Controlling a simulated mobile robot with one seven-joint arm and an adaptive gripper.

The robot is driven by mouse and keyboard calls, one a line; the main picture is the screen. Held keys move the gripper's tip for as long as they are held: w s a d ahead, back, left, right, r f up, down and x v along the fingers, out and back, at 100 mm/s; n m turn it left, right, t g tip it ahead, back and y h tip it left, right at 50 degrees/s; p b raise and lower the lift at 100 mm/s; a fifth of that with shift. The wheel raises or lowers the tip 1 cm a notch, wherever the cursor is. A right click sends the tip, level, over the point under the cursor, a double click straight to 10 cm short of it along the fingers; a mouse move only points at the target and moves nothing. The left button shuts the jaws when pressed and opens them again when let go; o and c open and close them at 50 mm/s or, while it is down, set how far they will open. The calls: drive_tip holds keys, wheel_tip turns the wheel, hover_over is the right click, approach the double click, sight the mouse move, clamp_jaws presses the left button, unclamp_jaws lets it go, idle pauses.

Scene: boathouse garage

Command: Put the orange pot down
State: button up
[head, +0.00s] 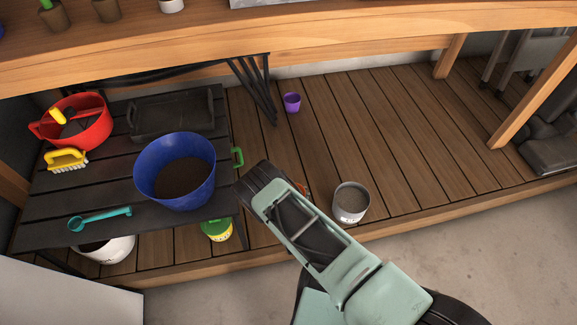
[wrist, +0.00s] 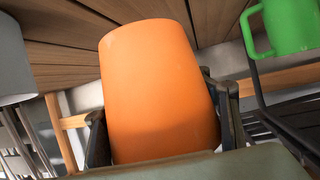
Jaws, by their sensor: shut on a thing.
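The orange pot (wrist: 160,85) fills the middle of the wrist view, a plain tapered pot held between the two dark fingers of my gripper (wrist: 163,125). My gripper is shut on it. In the head view only a small orange sliver of the pot (head: 301,188) shows past my gripper (head: 258,182); the rest is hidden behind it. The gripper is just right of the black slatted table and left of a grey-white pot. Wooden planks lie close beyond the pot's narrower end in the wrist view; I cannot tell whether they touch.
The black table (head: 105,200) holds a blue pot (head: 175,178), red pot (head: 92,122), yellow brush (head: 66,159), teal scoop (head: 98,219) and black tray (head: 172,118). A grey-white pot (head: 351,204) and purple cup (head: 291,102) stand on the plank deck (head: 400,130), which is clear toward the right.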

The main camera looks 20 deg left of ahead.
drive_tip(key=d+f, duration=0.1)
drive_tip(key=f, duration=0.1)
drive_tip(key=d, duration=0.1)
drive_tip(key=shift+s+d+f, duration=0.25)
drive_tip(key=shift+d+f, duration=0.05)
drive_tip(key=shift+f, duration=0.1)
drive_tip(key=shift+f+b, duration=0.15)
drive_tip(key=shift+b, duration=0.2)
wheel_tip(320, 180, down, 3)
drive_tip(key=b, duration=0.2)
drive_tip(key=shift+b, duration=0.35)
drive_tip(key=shift+f+b, duration=0.35)
drive_tip(key=shift+f, duration=0.5)
drive_tip(key=shift+f, duration=0.1)
drive_tip(key=shift+f, duration=0.65)
drive_tip(key=shift+f, duration=0.25)
drive_tip(key=o, duration=1.8)
